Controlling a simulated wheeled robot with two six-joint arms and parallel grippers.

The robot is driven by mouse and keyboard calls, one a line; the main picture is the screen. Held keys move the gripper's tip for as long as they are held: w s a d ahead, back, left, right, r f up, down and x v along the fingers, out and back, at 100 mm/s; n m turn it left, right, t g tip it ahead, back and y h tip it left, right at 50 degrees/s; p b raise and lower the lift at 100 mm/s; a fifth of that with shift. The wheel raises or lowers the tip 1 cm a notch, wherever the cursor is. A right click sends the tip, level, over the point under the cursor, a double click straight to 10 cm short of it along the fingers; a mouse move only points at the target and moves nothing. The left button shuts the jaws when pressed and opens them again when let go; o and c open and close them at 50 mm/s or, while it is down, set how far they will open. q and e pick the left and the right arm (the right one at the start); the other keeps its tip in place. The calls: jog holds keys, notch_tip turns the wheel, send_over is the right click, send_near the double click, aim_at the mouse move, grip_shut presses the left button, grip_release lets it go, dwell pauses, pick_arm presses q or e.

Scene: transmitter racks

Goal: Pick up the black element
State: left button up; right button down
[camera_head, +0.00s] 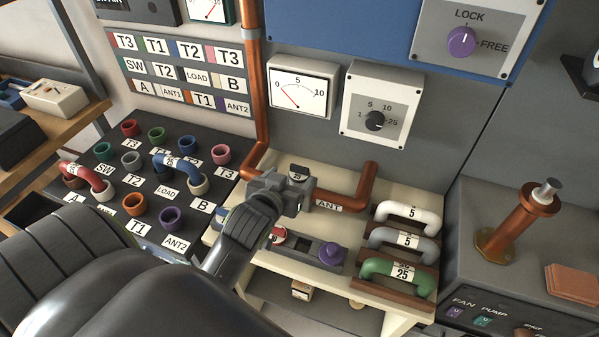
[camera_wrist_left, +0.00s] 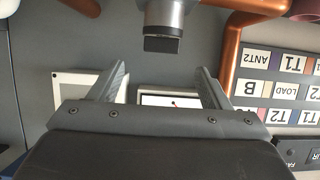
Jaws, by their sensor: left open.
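The black element (camera_wrist_left: 163,44) shows in the left wrist view as a dark block at the end of a grey cylinder, between two copper pipe ends. In the head view a dark piece with a small pale label (camera_head: 299,171), which seems to be this element, shows just behind my left gripper (camera_head: 297,190). My left gripper is open. In the wrist view its two fingers (camera_wrist_left: 160,70) point towards the element, which lies centred just beyond the tips. I see no contact. The gripper hides part of the pipe section in the head view. My right gripper is not in view.
A holder with red (camera_head: 278,235) and purple (camera_head: 332,254) knobs lies close below the gripper. Three handles (camera_head: 402,240) stand to the right. A patch panel (camera_head: 150,190) is at the left. A vertical copper pipe (camera_head: 258,80) and a meter (camera_head: 302,88) are behind.

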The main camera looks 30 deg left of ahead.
aim_at(300, 166)
pick_arm(q)
jog(key=x, duration=0.4)
jog(key=shift+w+a+f+p, duration=0.1)
jog(key=shift+w+f+p, duration=0.05)
jog(key=shift+w+p, duration=0.2)
jog(key=shift+w+a, duration=0.1)
jog(key=shift+w, duration=0.3)
jog(key=p+x, duration=0.1)
jog(key=x, duration=0.2)
jog(key=shift+a+f, duration=0.1)
jog(key=shift+w+a+f+p, duration=0.1)
jog(key=shift+w+f+p, duration=0.25)
jog(key=shift+w, duration=0.2)
jog(key=c, duration=1.1)
jog(key=shift+r, duration=0.15)
